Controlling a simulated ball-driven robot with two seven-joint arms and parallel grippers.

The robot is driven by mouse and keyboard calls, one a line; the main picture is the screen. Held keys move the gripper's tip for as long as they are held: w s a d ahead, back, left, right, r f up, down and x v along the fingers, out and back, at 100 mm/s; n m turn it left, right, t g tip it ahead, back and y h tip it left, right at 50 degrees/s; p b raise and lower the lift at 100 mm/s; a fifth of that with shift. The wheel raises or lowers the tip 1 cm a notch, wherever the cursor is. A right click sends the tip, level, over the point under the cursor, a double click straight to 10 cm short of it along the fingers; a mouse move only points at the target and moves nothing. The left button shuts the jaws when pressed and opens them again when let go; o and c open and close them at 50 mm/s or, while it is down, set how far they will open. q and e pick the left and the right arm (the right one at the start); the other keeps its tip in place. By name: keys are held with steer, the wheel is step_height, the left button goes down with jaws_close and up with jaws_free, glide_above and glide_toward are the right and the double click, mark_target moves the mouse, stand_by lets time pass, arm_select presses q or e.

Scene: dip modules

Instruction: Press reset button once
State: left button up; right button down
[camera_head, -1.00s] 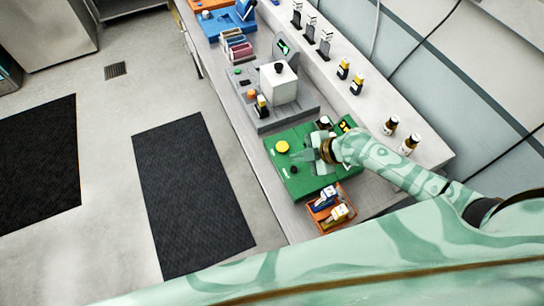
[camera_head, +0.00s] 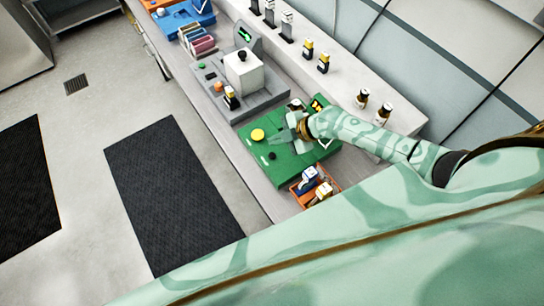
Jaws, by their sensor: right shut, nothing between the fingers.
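A green module (camera_head: 285,168) sits on the counter, with a round yellow button (camera_head: 258,135) and a small dark button (camera_head: 272,156) on its left part. I cannot read any label that says which button is reset. My right gripper (camera_head: 281,136) is shut and empty, over the green module just right of the yellow button. Whether it touches the module is not clear. The far end of the module is partly hidden by my right arm. My left gripper is not in view.
A grey module (camera_head: 262,101) with a white box (camera_head: 243,72) stands behind the green one. An orange tray (camera_head: 296,193) with small bottles is in front. Dark mats (camera_head: 175,190) lie on the floor.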

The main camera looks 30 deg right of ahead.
steer(key=b, duration=0.3)
glide_above(272, 156)
steer(key=d, duration=0.1)
steer(key=f, duration=0.4)
steer(key=shift+s+f, duration=0.25)
steer(key=shift+f+b, duration=0.55)
steer(key=shift+b, duration=0.1)
steer(key=shift+r, duration=0.1)
stand_by(0.6)
steer(key=shift+f+b, duration=0.45)
steer(key=shift+b, duration=0.1)
steer(key=shift+f+b, duration=0.4)
steer(key=shift+b, duration=0.1)
stand_by(0.5)
steer(key=shift+r, duration=0.2)
steer(key=shift+r+p, duration=0.5)
steer(key=shift+r, duration=0.15)
